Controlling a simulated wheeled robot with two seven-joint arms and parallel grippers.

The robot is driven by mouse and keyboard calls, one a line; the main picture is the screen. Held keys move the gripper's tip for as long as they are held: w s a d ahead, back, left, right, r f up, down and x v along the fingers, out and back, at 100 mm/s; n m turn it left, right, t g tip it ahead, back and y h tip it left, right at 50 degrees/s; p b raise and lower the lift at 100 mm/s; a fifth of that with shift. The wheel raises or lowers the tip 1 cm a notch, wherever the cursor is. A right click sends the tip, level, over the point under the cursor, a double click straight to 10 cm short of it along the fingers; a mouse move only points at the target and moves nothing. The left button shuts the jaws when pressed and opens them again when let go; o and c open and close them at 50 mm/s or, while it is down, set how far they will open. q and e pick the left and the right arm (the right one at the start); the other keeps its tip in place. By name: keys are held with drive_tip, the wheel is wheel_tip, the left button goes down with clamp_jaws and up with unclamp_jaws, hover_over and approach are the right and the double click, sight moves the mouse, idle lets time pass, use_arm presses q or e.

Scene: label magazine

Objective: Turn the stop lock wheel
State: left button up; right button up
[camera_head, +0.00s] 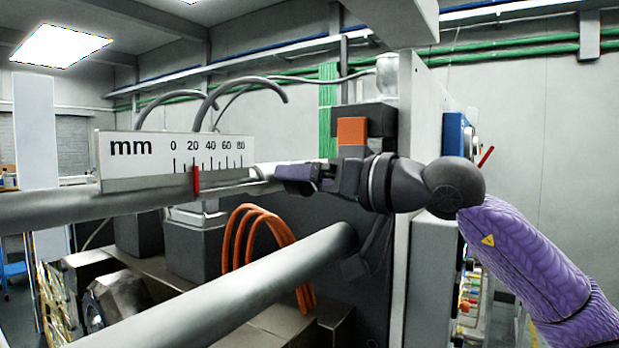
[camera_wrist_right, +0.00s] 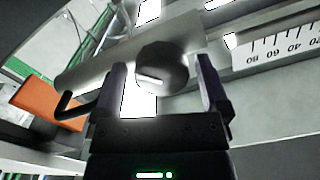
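The stop lock wheel (camera_wrist_right: 163,68) appears to be the dark round knob with a pale slot mark in the right wrist view. It sits in front of a grey metal bar (camera_wrist_right: 90,72). My right gripper (camera_wrist_right: 161,75) has its two fingers apart, one on each side of the wheel, with a narrow gap visible on both sides. In the head view my right gripper (camera_head: 297,176) reaches in from the right at the rail, near the end of the scale. I cannot make out the wheel there; the gripper likely hides it. My left gripper is not in view.
A millimetre scale (camera_head: 135,165) with a red pointer (camera_head: 195,180) stands on the rail left of the gripper. A thick grey tube (camera_head: 230,285) crosses in front below. Orange cables (camera_head: 240,245) hang behind it. An orange block (camera_head: 352,131) stands just above the gripper.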

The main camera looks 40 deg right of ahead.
drive_tip(key=shift+s+d+f+b, duration=0.2)
drive_tip(key=shift+s+b, duration=0.3)
drive_tip(key=shift+b, duration=0.2)
drive_tip(key=shift+s+d+f+b, duration=0.1)
drive_tip(key=shift+s+d+b, duration=0.05)
drive_tip(key=shift+s+b, duration=0.45)
drive_tip(key=shift+s+d+f+b, duration=0.2)
drive_tip(key=shift+s+b, duration=0.2)
drive_tip(key=shift+b, duration=0.35)
drive_tip(key=b, duration=0.3)
approach(311, 186)
drive_tip(key=shift+a+r, duration=0.1)
drive_tip(key=shift+r, duration=0.45)
